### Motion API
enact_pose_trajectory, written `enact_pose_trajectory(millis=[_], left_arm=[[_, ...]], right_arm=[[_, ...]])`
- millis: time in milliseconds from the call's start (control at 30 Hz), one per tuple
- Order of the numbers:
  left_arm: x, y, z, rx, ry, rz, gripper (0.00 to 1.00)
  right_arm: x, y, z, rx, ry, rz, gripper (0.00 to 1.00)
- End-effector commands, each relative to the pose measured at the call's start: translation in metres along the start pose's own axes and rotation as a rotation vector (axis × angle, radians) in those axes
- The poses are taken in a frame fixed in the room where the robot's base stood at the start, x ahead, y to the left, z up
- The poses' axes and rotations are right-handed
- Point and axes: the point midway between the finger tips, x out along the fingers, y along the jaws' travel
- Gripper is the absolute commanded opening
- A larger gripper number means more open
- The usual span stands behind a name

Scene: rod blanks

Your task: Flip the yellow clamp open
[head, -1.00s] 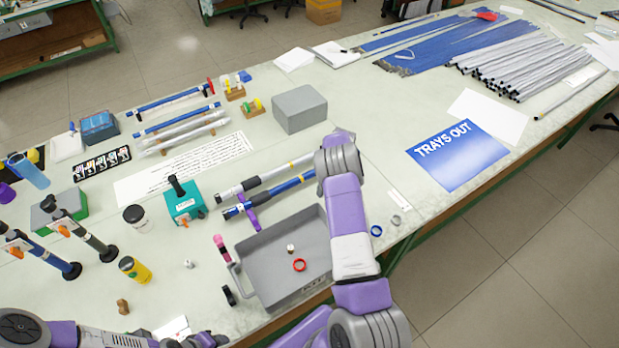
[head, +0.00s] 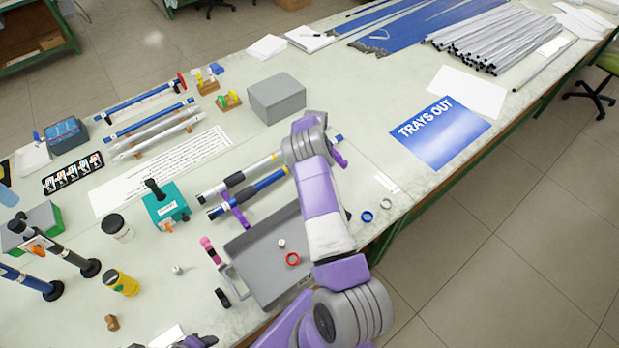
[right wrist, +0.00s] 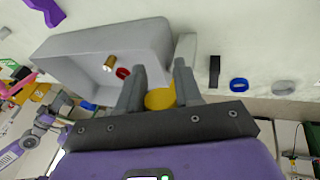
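A rounded yellow piece (right wrist: 160,98) shows between the fingers of my right gripper (right wrist: 160,72) in the right wrist view. I take it for the yellow clamp, but its shape is partly hidden. The fingers stand apart, and I cannot tell whether they touch it. In the head view, my right arm hides this spot. A purple clamp-like piece (head: 240,214) sits across the silver rod (head: 238,174) and blue rod (head: 250,192). My left gripper (head: 197,341) is barely in view at the bottom edge; its finger opening is unclear.
A grey tray (head: 243,262) holds a red ring (head: 292,259) and a small peg. A blue ring (head: 367,216) and a grey ring (head: 386,204) lie near the table edge.

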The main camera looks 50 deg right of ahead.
Motion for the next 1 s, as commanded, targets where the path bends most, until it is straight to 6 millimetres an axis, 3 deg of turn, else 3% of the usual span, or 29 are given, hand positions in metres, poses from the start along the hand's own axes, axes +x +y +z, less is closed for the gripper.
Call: enact_pose_trajectory(millis=[33, 100, 467, 800, 1000], left_arm=[[0.0, 0.0, 0.0, 0.0, 0.0, 0.0, 0.43], [0.0, 0.0, 0.0, 0.0, 0.0, 0.0, 0.43], [0.001, -0.001, 0.0, 0.0, 0.0, 0.0, 0.43], [0.01, -0.004, -0.001, 0.0, 0.0, 0.0, 0.43], [0.012, -0.004, -0.001, 0.0, 0.0, 0.0, 0.43]], right_arm=[[0.001, 0.0, 0.0, 0.0, 0.002, 0.001, 0.43], [0.001, 0.0, 0.0, 0.0, 0.002, 0.001, 0.54], [-0.005, 0.0, 0.001, -0.001, -0.002, -0.001, 0.54], [-0.057, -0.001, 0.001, -0.001, -0.003, -0.001, 0.54], [-0.073, 0.0, 0.0, 0.0, 0.001, 0.0, 0.54]])
